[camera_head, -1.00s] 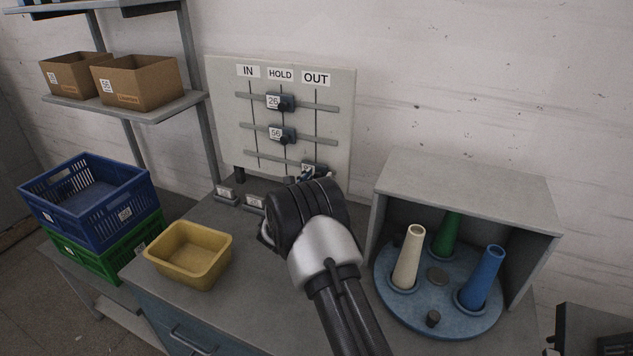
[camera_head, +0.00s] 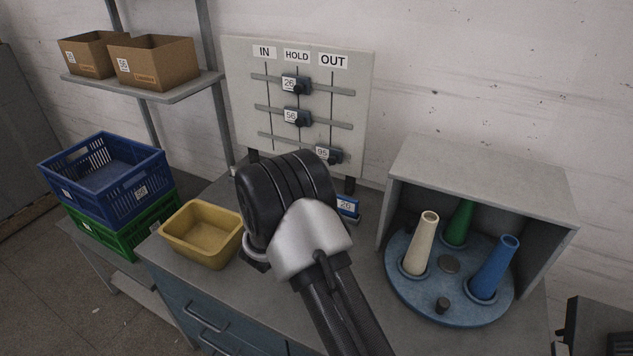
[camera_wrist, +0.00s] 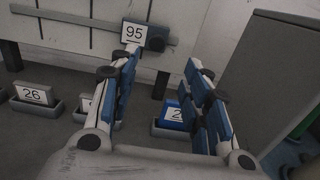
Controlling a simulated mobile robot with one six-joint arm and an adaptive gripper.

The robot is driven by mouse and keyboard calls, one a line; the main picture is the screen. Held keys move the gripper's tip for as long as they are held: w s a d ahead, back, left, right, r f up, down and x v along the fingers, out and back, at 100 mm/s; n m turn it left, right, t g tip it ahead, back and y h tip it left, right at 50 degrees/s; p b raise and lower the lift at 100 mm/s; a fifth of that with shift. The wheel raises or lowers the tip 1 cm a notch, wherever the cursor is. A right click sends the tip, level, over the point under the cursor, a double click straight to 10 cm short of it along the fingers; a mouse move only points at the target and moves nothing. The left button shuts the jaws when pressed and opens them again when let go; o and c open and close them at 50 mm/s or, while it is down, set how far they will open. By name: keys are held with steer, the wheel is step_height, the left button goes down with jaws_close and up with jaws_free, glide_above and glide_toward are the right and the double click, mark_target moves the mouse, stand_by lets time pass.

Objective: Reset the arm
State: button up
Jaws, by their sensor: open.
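My arm's wrist covers the table in front of the board in the head view, hiding my gripper there. In the wrist view my gripper (camera_wrist: 160,75) is open and empty, its two fingers pointing at the board (camera_head: 352,72) and apart from it. Slider 95 (camera_head: 328,156) stands under OUT; it also shows in the wrist view (camera_wrist: 136,34), just beyond the left fingertip. Slider 26 (camera_head: 296,84) and slider 56 (camera_head: 297,117) stand under HOLD.
Small holders with number tags, one blue (camera_head: 347,207), stand below the board. A yellow bin (camera_head: 203,252) and blue crate (camera_head: 103,192) are left. Right, a grey open box (camera_head: 490,180) covers part of a round blue turntable (camera_head: 432,297) with white, green and blue cones.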

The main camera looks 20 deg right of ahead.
stand_by(0.3)
steer(key=s+d+r+m+g+h, duration=0.2)
steer(key=s+d+r+m+g, duration=0.5)
steer(key=s+r, duration=0.25)
steer(key=s+d+r+m+g+y, duration=0.1)
steer(key=s+m+g+y, duration=0.1)
steer(key=s+m, duration=0.35)
steer(key=s+d+r+m+g+y, duration=0.1)
steer(key=s+r+m+g, duration=0.15)
steer(key=s, duration=0.55)
steer(key=s+a+m+y, duration=0.3)
steer(key=s, duration=0.4)
steer(key=s+a+m+y, duration=0.3)
steer(key=s+m, duration=0.1)
steer(key=s, duration=0.2)
steer(key=s+a+m+t+y, duration=0.3)
steer(key=s+a+m+y, duration=0.2)
steer(key=a, duration=0.6)
steer(key=shift+s+f+y, duration=0.4)
steer(key=shift+s, duration=0.6)
